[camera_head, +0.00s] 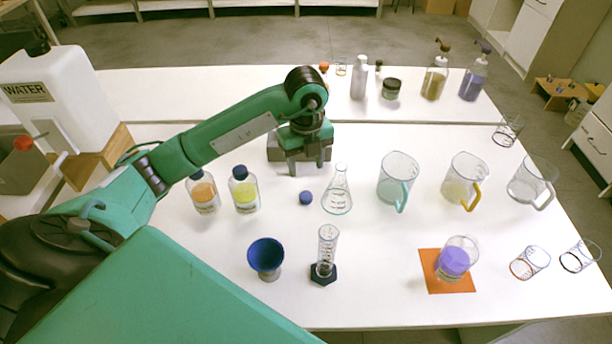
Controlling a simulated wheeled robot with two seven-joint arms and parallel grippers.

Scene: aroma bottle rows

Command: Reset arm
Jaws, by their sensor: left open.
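My left arm reaches in from the left over the white table (380,295). My left gripper (306,168) points down above the table behind a small dark blue cap (306,198). Its jaws are open and I see nothing held between them. A conical flask (338,192) stands just right of the gripper, apart from it. Two capped bottles, one with orange liquid (204,195) and one with yellow liquid (244,194), stand to its left. My right gripper is not in view.
A blue funnel (266,257) and a graduated cylinder (326,252) stand in front. A beaker of purple liquid (454,261) is on an orange mat (432,284). Jugs (397,180) and beakers fill the right side. A water container (62,97) is at left.

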